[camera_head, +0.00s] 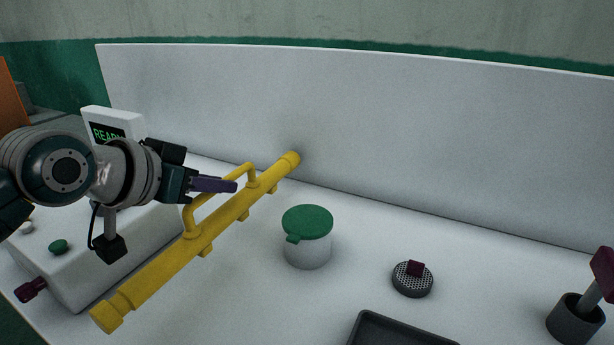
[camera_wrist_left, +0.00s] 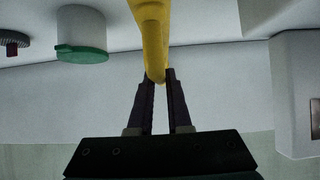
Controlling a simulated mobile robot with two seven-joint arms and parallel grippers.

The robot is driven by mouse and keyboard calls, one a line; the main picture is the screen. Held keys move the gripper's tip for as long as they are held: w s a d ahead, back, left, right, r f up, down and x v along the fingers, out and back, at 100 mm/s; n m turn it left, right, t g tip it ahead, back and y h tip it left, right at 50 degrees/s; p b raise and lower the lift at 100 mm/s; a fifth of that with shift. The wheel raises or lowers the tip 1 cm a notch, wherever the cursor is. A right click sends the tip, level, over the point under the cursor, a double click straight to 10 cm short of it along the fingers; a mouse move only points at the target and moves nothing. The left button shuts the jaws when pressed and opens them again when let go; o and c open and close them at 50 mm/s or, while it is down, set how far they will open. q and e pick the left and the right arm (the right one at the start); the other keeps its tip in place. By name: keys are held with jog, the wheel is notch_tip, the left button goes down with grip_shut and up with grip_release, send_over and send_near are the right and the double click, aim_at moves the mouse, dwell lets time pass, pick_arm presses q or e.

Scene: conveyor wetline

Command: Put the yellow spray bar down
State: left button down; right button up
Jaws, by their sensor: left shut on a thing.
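The yellow spray bar (camera_head: 172,273) is a long tube with end caps, small nozzles and a raised handle. In the head view it runs from the lower left to the upper middle, slanting over the white table. My left gripper (camera_head: 236,187) comes in from the left and is shut on the bar's handle. In the left wrist view the two dark fingers (camera_wrist_left: 158,80) close on the yellow handle (camera_wrist_left: 153,45). I cannot tell for certain whether the bar touches the table. My right gripper is not in view.
A white pot with a green lid (camera_head: 307,240) stands right of the bar. A round dark strainer (camera_head: 412,280), a dark tray (camera_head: 365,320) and a dark cup (camera_head: 573,322) with a tool are further right. A white machine (camera_head: 130,262) stands left; a white panel (camera_head: 350,110) rises behind.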

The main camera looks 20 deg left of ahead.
aim_at(229, 203)
pick_arm(q)
jog(key=shift+f, duration=1.5)
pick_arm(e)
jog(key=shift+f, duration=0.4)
pick_arm(q)
jog(key=shift+b, duration=0.3)
jog(key=shift+f, duration=0.2)
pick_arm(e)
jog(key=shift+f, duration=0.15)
pick_arm(q)
jog(key=c, duration=0.8)
grip_release()
jog(key=shift+c, duration=0.2)
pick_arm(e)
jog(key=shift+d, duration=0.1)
pick_arm(q)
jog(key=shift+r, duration=0.1)
